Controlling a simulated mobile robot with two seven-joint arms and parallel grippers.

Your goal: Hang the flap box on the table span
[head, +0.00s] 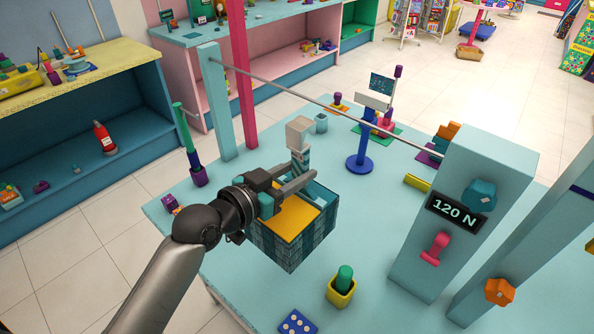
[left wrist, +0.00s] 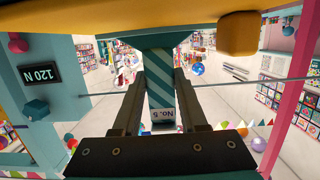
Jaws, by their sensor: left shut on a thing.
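The flap box (head: 318,243) is a teal checkered box with an orange flap (head: 298,216) and a striped teal post with a beige head (head: 299,131). My left gripper (head: 298,181) is shut on the striped post (left wrist: 168,80), which shows between both fingers in the left wrist view. Whether the box's underside touches the table cannot be told. The span is a thin rod (head: 300,95) between a left post (head: 221,115) and a thick right pillar (head: 425,225). In the head view the beige head appears below the rod, apart from it. My right gripper is not in view.
A blue stand with a small sign (head: 360,155) is behind the box. A yellow cup with a green peg (head: 342,290) and a blue die (head: 298,322) lie in front. A purple-green post (head: 190,150) stands at left. The pillar carries a "120 N" sign (head: 456,212).

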